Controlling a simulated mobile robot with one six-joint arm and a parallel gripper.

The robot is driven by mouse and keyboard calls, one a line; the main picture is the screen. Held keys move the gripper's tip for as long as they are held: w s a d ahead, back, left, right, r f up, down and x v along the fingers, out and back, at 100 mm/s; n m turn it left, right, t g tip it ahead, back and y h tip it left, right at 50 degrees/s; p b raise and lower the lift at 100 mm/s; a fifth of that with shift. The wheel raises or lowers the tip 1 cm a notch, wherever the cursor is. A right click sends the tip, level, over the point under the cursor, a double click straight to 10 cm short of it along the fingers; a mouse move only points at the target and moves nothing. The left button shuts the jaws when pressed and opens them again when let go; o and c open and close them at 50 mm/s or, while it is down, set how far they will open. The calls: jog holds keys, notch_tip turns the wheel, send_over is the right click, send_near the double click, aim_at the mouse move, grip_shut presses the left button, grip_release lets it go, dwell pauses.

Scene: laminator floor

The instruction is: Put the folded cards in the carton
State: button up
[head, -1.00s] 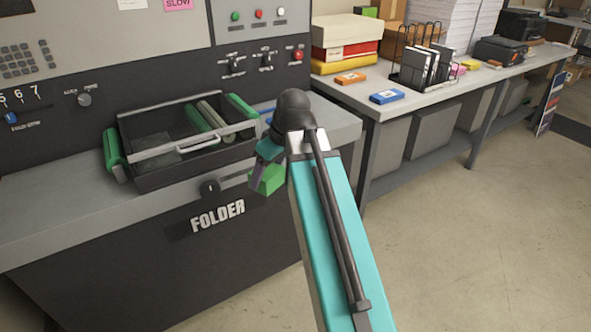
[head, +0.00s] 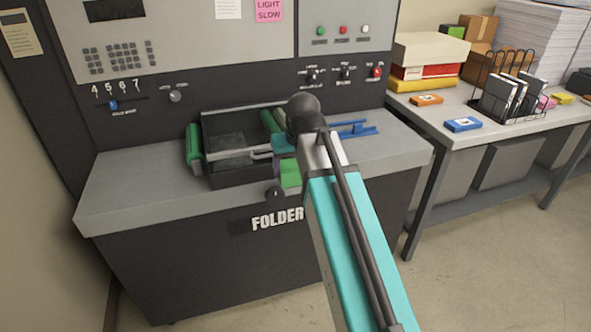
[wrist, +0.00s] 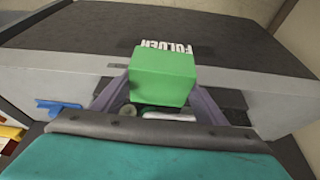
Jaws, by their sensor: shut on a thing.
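My gripper (wrist: 160,100) is shut on a green block (wrist: 161,76), seen between its two grey-purple fingers in the wrist view. In the head view the green block (head: 290,174) shows just left of my arm, in front of the folder's dark tray (head: 240,178); most of the gripper is hidden behind my arm. I cannot tell whether this block is the folded cards. No carton is clearly marked; brown cardboard boxes (head: 478,28) stand at the back of the side table.
The folder (head: 190,260) has a grey ledge with the tray, green rollers (head: 194,148) and a blue rail (head: 355,129). The side table (head: 440,118) carries orange (head: 427,99) and blue (head: 463,124) packs and a wire rack (head: 508,100). Floor at right is clear.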

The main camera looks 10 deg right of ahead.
aim_at(294, 166)
notch_tip(294, 166, up, 12)
jog(key=p, duration=1)
jog(key=shift+f, duration=0.25)
jog(key=shift+s+d, duration=0.1)
